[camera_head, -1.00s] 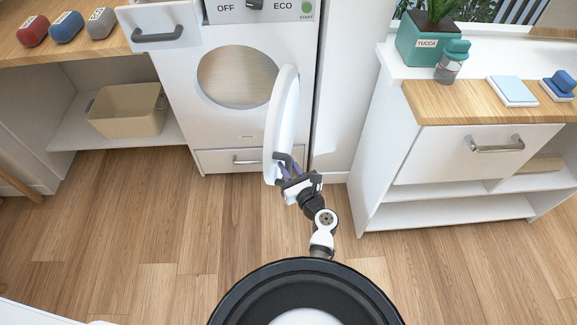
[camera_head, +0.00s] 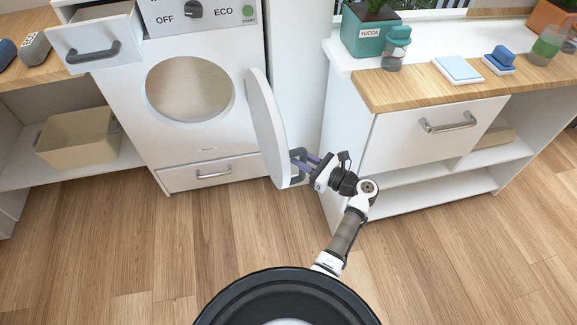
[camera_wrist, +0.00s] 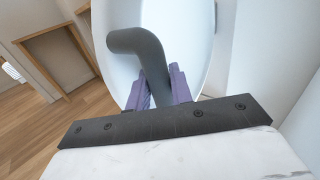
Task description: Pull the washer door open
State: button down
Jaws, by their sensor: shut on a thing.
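The white washer (camera_head: 150,80) stands at the back left of centre, its round drum opening (camera_head: 189,89) uncovered. Its round white door (camera_head: 264,125) is swung out on the right side, standing well away from the front. The dark grey door handle (camera_head: 299,168) is on the door's outer face. My gripper (camera_head: 308,163) is shut on this handle. In the wrist view, the purple fingers (camera_wrist: 159,88) sit on both sides of the grey handle (camera_wrist: 148,50), with the pale door (camera_wrist: 190,35) behind it.
A white cabinet (camera_head: 345,125) with a wooden top stands close to the right of the door and my arm. The washer's detergent drawer (camera_head: 105,30) sticks out at upper left. A beige bin (camera_head: 78,137) sits on the left shelf. The wooden floor in front is clear.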

jog(key=shift+w+d, duration=0.5)
jog(key=shift+d, duration=0.35)
jog(key=c, duration=1.3)
grip_release()
jog(key=shift+s, duration=0.1)
jog(key=b+v, duration=0.2)
jog(key=v, duration=1.2)
